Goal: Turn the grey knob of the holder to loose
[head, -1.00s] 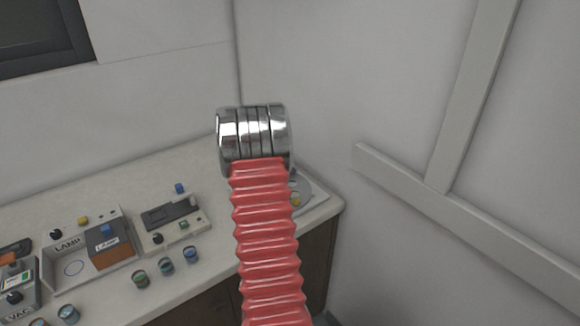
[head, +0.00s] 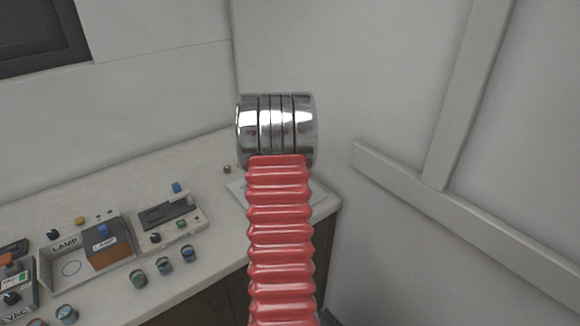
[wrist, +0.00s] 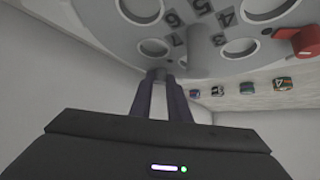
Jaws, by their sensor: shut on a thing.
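In the wrist view, my gripper (wrist: 158,80) reaches up the picture with two dark fingers, close together. They are shut on a small grey knob (wrist: 155,73) at the edge of a large grey disc with holes and printed numbers (wrist: 120,45). The fingertips hide most of the knob, and I cannot read a mark for its setting. A thicker grey post (wrist: 196,62) stands beside it on the disc. In the head view, my red ribbed arm hides the gripper, the knob and most of the holder's place; only part of a pale base plate (head: 325,202) shows beside the arm.
A red lever (wrist: 300,44) sticks out at the disc's right in the wrist view. Several small vials (head: 164,265) stand on the counter (head: 205,225). A lamp box (head: 85,250) and a grey device (head: 168,218) stand at left. Walls close off the back and right.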

